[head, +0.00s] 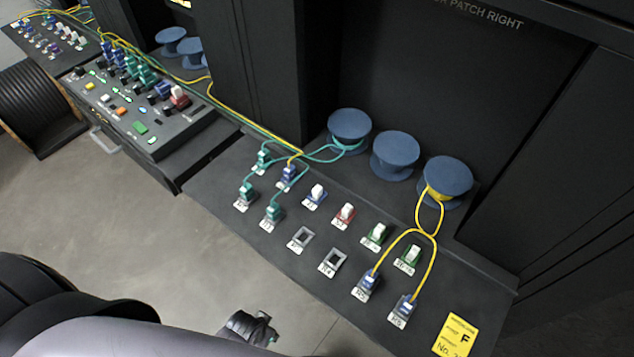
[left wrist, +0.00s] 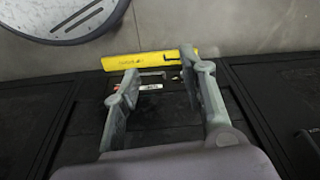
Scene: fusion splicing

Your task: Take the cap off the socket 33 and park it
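The dark angled panel (head: 215,185) in the head view carries two rows of sockets. I cannot read which socket is 33. Two front sockets are bare square frames, one of them here (head: 333,262). A dark gripper (head: 252,328), seemingly my left, is low at the bottom, apart from the panel. In the left wrist view my left gripper (left wrist: 160,72) has its fingers apart, with nothing held between them. My right gripper is not identifiable.
Blue spools (head: 396,155) stand behind the panel. Yellow and teal cables cross it; a yellow loop (head: 433,260) rises from two blue plugs at right. A console (head: 140,105) with coloured buttons stands left. A yellow bar (left wrist: 150,60) lies beyond my left fingers.

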